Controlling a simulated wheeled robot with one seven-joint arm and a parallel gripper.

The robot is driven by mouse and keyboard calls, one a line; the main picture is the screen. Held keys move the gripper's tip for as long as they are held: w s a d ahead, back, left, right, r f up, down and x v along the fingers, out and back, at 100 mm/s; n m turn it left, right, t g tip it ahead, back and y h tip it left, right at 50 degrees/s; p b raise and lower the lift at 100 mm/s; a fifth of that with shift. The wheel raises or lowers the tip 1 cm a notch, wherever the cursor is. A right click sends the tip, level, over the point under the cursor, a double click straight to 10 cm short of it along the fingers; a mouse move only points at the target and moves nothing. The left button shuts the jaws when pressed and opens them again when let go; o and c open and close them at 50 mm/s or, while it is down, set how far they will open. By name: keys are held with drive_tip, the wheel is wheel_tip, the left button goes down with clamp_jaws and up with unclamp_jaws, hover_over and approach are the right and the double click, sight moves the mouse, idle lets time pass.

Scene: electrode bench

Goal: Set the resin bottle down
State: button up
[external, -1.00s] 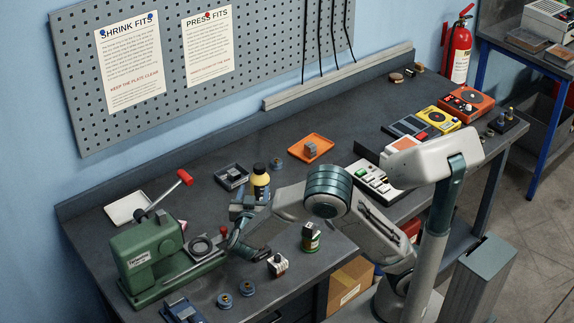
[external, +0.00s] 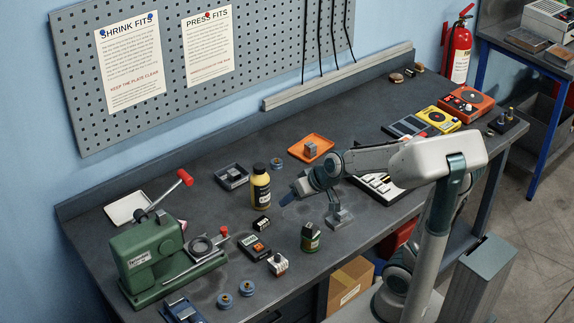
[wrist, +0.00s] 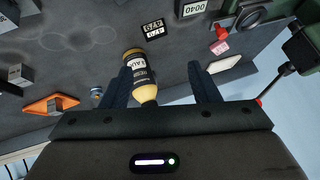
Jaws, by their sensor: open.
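The resin bottle, which I take to be the yellow-topped bottle with a dark label (external: 260,188), stands upright on the grey bench. It also shows in the wrist view (wrist: 140,75), beyond and between my fingers, nearer the left one. My gripper (external: 288,198) is to the right of the bottle in the external view, with its fingers pointing toward it. In the wrist view my gripper (wrist: 163,78) has its fingers wide apart, with nothing held between them. The bottle's label is too small to read fully.
A green bottle (external: 311,239) stands near the front edge. A small black block (external: 261,224) and a dark meter (external: 255,247) lie near the yellow-topped bottle. A green press (external: 150,258) stands at left. An orange tray (external: 322,140) and a grey tray (external: 231,178) lie behind.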

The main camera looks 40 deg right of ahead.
drive_tip(key=s+d+g+h, duration=0.1)
drive_tip(key=s+d+g, duration=0.1)
drive_tip(key=s+d, duration=0.2)
drive_tip(key=s+d+f+g+h, duration=0.1)
drive_tip(key=s+d, duration=0.3)
drive_tip(key=s, duration=0.5)
drive_tip(key=shift+f+g+h, duration=0.3)
drive_tip(key=shift+g+h, duration=0.2)
